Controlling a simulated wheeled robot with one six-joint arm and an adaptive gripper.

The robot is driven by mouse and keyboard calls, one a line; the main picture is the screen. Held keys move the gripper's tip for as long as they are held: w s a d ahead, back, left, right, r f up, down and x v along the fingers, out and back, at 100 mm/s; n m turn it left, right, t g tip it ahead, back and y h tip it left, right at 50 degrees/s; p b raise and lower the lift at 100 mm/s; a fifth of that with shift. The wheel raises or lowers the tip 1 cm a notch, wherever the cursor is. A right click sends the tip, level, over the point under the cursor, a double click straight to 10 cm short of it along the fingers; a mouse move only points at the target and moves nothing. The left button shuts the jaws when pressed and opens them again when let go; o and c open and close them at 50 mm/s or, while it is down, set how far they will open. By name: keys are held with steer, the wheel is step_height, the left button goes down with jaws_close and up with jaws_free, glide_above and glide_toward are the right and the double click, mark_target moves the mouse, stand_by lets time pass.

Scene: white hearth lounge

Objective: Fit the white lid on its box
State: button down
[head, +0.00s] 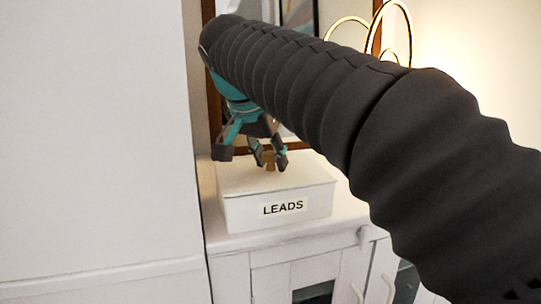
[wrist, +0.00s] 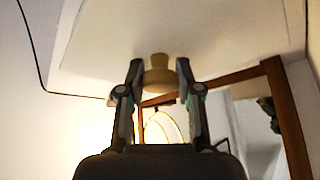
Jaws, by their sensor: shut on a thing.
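The white box (head: 243,214) with a "LEADS" label stands on a white cabinet in the head view. The white lid (head: 302,174) lies over the top of the box, roughly level. I cannot tell if it is fully seated. Its tan knob (head: 269,163) stands up from the top. My gripper (head: 266,153) is above the lid, fingers pointing down, shut on the knob. In the wrist view the lid (wrist: 200,35) fills the top, and the knob (wrist: 158,77) is between the two fingers of my gripper (wrist: 159,68). My arm hides the area right of the gripper.
The box rests on the white cabinet (head: 225,245), with a narrow strip of bare top in front. A tall white wall panel (head: 100,140) is close on the left. A wood-framed mirror (head: 214,110) and a lit ring lamp (head: 372,35) are behind.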

stand_by(0.3)
steer(key=shift+c, duration=1.1)
jaws_free()
steer(key=shift+r, duration=0.15)
steer(key=shift+r+p, duration=1.95)
steer(key=shift+r, duration=1.4)
